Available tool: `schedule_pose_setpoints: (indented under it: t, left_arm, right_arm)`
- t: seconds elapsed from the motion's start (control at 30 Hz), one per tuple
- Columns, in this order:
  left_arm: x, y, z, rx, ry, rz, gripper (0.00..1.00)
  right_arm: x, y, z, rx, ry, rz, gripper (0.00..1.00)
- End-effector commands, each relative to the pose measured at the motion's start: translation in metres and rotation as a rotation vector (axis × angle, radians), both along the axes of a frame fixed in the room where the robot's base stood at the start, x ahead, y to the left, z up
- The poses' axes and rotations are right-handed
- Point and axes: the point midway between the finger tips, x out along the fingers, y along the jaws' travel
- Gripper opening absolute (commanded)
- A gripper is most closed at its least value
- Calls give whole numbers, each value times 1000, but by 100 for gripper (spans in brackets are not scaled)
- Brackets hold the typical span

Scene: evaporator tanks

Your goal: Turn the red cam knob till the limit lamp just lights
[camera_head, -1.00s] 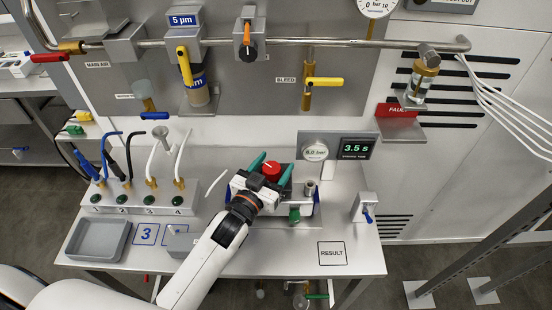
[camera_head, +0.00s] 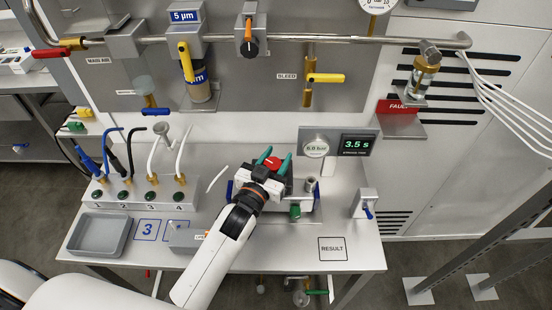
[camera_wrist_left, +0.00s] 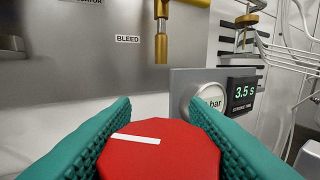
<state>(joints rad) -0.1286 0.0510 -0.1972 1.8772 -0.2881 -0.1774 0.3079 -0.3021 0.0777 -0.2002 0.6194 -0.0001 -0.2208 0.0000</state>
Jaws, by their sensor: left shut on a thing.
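The red cam knob (camera_head: 275,162) sits on the block in the middle of the bench, partly hidden by my gripper in the head view. My left gripper (camera_head: 275,159) is shut on it, one teal finger on each side. In the left wrist view the red knob (camera_wrist_left: 160,155) fills the space between the teal fingers, its white mark slightly tilted and left of centre. I cannot make out a lit limit lamp in either view. My right gripper is not in view.
A gauge (camera_head: 316,149) and a display reading 3.5 s (camera_head: 356,146) stand behind the knob. A green part (camera_head: 295,210) and a metal post are close on the right. A grey tray (camera_head: 82,252) and a row of numbered fittings are at left.

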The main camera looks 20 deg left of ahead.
Motion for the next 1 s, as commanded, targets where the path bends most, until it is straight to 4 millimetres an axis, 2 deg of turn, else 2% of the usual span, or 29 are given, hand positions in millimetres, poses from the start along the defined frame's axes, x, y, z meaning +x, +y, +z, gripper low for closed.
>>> schedule_pose_setpoints:
  t: [0.3, 0.67, 0.7, 0.8, 1.0]
  left_arm:
    - [0, 2, 0, -4, 1, 122, 18]
    - [0, 3, 0, 0, 1, 130, 18]
    - [0, 3, 0, 0, 1, 130, 48]
    - [0, 3, 0, 0, 1, 130, 63]
    - [0, 3, 0, 0, 1, 130, 63]
  right_arm:
    - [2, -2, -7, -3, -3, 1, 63]
    - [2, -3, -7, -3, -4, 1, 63]
    - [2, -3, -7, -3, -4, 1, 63]
    - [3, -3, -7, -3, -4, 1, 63]
    - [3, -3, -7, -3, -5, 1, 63]
